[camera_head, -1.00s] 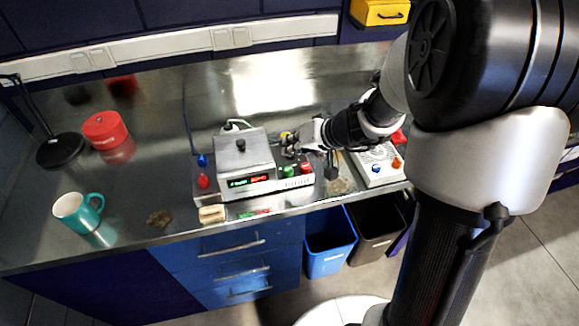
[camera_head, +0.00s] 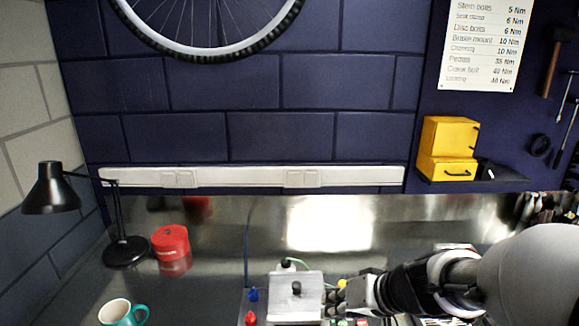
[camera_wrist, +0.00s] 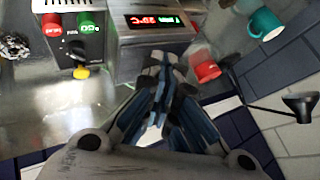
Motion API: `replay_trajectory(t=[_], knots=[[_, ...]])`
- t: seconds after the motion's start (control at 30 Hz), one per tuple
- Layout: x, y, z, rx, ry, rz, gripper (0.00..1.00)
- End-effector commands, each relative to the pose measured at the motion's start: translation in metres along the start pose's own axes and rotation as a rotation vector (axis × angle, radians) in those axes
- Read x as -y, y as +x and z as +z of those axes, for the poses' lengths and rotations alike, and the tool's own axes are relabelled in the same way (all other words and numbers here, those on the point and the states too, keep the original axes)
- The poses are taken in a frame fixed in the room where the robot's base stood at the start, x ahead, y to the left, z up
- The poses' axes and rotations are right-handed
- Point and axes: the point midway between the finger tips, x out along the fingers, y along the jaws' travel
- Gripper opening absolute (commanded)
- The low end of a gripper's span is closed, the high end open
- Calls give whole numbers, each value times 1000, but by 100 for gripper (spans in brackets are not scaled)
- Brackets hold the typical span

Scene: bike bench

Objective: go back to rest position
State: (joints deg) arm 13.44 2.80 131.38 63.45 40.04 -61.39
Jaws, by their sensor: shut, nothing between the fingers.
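My gripper (camera_wrist: 160,88) is shut and empty in the wrist view, with its fingertips close to the grey device with a lit red display (camera_wrist: 158,20). In the head view my gripper (camera_head: 345,298) is low in the picture, just right of the device's grey housing (camera_head: 296,290). A red and a green button (camera_wrist: 90,22), a black knob and a yellow knob (camera_wrist: 81,72) show beside the display in the wrist view. Whether the fingers touch the device I cannot tell.
A teal mug (camera_head: 122,313), a red tin (camera_head: 170,242) and a black desk lamp (camera_head: 122,250) stand on the left of the steel bench. A yellow cabinet (camera_head: 447,148) is on the wall shelf at right. The bench between tin and device is mostly clear.

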Motion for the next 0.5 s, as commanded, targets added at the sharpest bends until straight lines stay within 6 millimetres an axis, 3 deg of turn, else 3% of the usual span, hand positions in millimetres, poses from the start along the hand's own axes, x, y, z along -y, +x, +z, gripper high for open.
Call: replay_trajectory(t=[0.03,0.1,0.2,0.33,0.5], knots=[[21,-18,15,29,-39,8,0],[37,-39,40,79,-69,38,0],[48,-68,76,137,-105,112,0],[44,-105,116,170,-130,249,0],[24,-143,145,147,-131,418,0]])
